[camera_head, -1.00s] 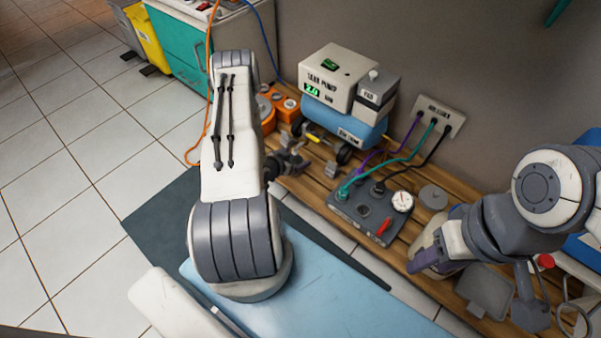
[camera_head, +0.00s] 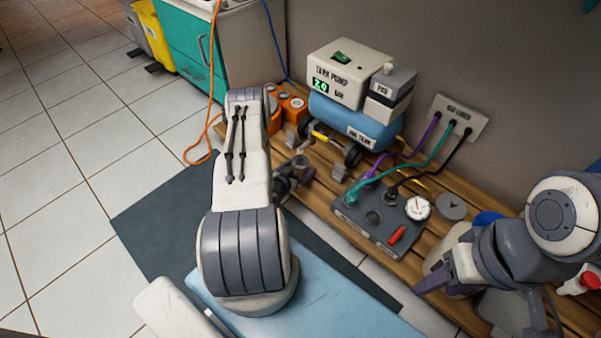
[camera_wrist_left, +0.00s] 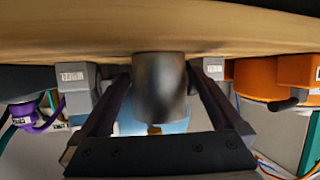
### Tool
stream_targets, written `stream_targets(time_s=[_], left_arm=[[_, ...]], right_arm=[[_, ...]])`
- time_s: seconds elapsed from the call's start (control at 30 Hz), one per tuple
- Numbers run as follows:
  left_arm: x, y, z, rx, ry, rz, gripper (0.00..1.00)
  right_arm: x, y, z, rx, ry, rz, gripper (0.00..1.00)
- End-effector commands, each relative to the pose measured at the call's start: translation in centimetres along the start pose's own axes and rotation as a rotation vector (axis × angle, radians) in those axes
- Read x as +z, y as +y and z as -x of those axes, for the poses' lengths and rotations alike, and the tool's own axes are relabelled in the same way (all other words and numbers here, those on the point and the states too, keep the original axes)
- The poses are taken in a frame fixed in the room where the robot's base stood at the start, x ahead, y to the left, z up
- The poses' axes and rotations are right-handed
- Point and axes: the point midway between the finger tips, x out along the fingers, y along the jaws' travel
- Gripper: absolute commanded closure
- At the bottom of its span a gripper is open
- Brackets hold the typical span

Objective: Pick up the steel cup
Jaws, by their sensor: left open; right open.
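The steel cup (camera_wrist_left: 160,88) is a dark grey metal cylinder. It shows in the left wrist view between the two fingers of my left gripper (camera_wrist_left: 160,100), with small gaps on both sides. In the head view the cup (camera_head: 300,163) is small and partly hidden beside my left gripper (camera_head: 292,178), at the near edge of the wooden table. My left gripper is open around the cup and does not visibly grip it. My right gripper (camera_head: 480,290) is open, low at the right, beside a pale container and away from the cup.
Grey blocks (camera_head: 340,173) stand near the cup on the wooden bench (camera_head: 319,198). A tank pump (camera_head: 337,74) on a blue tank (camera_head: 352,122) is behind. A grey panel with gauge and hoses (camera_head: 372,222) lies to the right. Orange boxes (camera_head: 292,105) stand behind my left arm.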

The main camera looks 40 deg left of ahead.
Motion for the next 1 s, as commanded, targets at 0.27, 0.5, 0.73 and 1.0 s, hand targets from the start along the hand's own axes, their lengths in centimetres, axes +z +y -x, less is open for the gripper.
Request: stream_targets(time_s=[0.27,0.5,0.73,1.0], left_arm=[[0.1,0.2,-2.8,0.001,0.001,-0.002,0.0],[-0.1,0.2,-2.8,0.0,0.0,0.0,0.08],[-0.1,0.2,-2.8,0.0,0.0,-0.001,0.86],[-0.1,0.2,-2.7,0.001,0.0,0.0,0.86]], right_arm=[[0.1,0.2,-2.3,0.0,0.0,0.0,0.52],[0.1,0.2,-2.2,0.0,0.0,0.0,0.52],[0.1,0.2,-2.2,0.0,0.0,0.0,0.52],[0.1,0.1,-2.1,0.0,0.0,0.0,0.52]])
